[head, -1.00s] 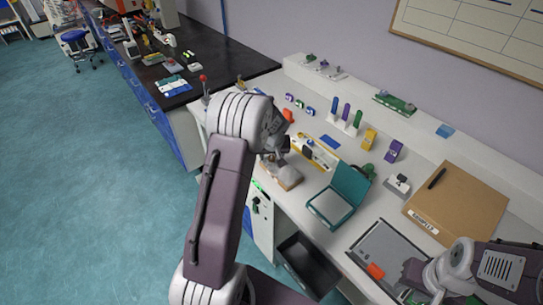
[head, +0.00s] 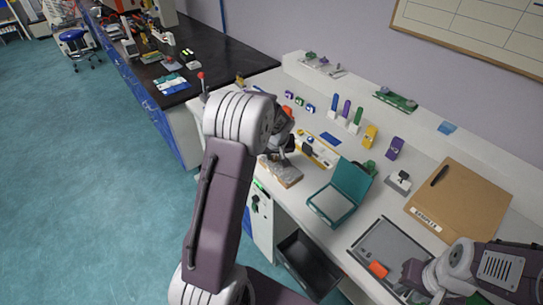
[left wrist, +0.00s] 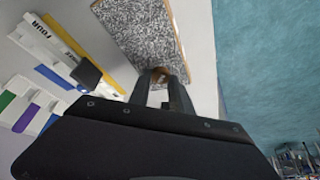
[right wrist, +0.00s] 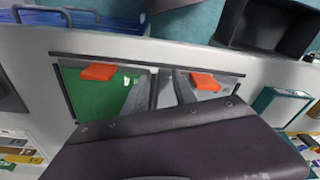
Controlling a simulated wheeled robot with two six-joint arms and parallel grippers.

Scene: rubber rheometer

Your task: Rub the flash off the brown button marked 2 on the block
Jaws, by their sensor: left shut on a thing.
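The block (left wrist: 135,38) has a grey speckled top with a tan edge in the left wrist view. It also shows at the bench's front edge in the head view (head: 284,175). My left gripper (left wrist: 161,88) is shut on a small brown button (left wrist: 160,74), at the near end of the block's speckled face. I cannot tell whether the button touches that face. Its mark is not readable, and the fingers hide most of it. My right gripper (right wrist: 160,92) looks open and empty above the tray.
A grey tray (head: 357,252) with an orange piece (head: 378,269) lies under my right gripper. A teal box (head: 350,185) with its lid up stands right of the block. A yellow-edged rack (head: 320,153) is close behind the block.

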